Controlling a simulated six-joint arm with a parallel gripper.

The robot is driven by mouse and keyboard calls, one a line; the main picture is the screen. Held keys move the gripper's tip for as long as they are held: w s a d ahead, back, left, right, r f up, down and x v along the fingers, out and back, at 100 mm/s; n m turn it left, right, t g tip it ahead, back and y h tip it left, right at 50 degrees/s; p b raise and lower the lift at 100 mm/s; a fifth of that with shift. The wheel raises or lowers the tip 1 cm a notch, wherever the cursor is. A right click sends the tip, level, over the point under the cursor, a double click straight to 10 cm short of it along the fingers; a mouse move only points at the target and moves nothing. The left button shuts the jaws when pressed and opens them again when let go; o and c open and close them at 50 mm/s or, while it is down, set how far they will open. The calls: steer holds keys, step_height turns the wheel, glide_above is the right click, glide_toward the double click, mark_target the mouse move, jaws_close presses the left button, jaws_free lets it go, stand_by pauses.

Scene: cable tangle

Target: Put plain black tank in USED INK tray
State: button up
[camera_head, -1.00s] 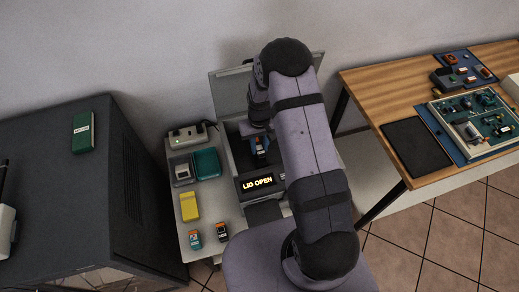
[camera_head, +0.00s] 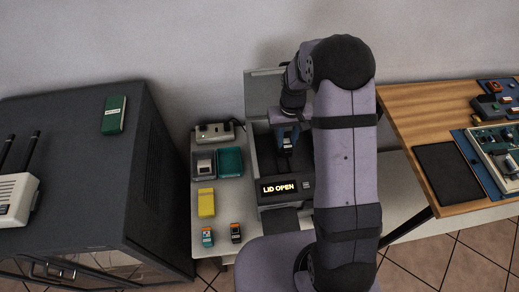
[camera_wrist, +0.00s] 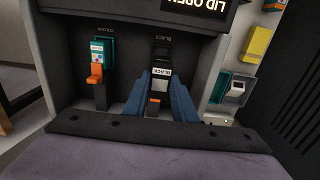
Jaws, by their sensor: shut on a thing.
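My gripper (camera_wrist: 158,103) has its blue fingers on either side of a black tank (camera_wrist: 160,84) and is shut on it. This tank has a white BLACK label and sits at the slot marked BLACK inside the open printer (camera_head: 288,189). Whether it is seated or slightly raised I cannot tell. In the head view my gripper (camera_head: 287,140) reaches down into the printer and hides most of the tank. A teal open tray (camera_head: 230,161) stands left of the printer; no USED INK lettering is readable.
A teal tank with an orange tab (camera_wrist: 97,62) sits in the COLOR slot beside my fingers. The printer's raised lid (camera_head: 262,92) stands behind. On the side table are a grey box (camera_head: 204,166), a yellow block (camera_head: 206,203), and two small tanks, teal (camera_head: 207,238) and black (camera_head: 236,233).

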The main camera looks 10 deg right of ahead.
steer(key=shift+s+f, duration=0.15)
steer(key=shift+s, duration=0.25)
steer(key=s, duration=0.3)
steer(key=shift+s+a+f, duration=0.1)
steer(key=shift+s+f, duration=0.25)
steer(key=shift+s, duration=0.05)
glide_toward(289, 153)
steer(key=s+a, duration=0.2)
steer(key=s, duration=0.1)
steer(key=w+a+f+m+b, duration=0.1)
steer(key=w+a+f+b, duration=0.25)
steer(key=a, duration=0.25)
steer(key=w+a+f+m+b, duration=0.1)
steer(key=w+a+f+b, duration=0.2)
steer(key=a, duration=0.4)
steer(key=w+a+f+n+b, duration=0.2)
steer(key=w+a+f+b, duration=0.3)
steer(key=w+f+b, duration=0.3)
steer(key=shift+w+a+f+b, duration=0.3)
steer(key=shift+f+b, duration=0.65)
steer(key=shift+b, duration=1.3)
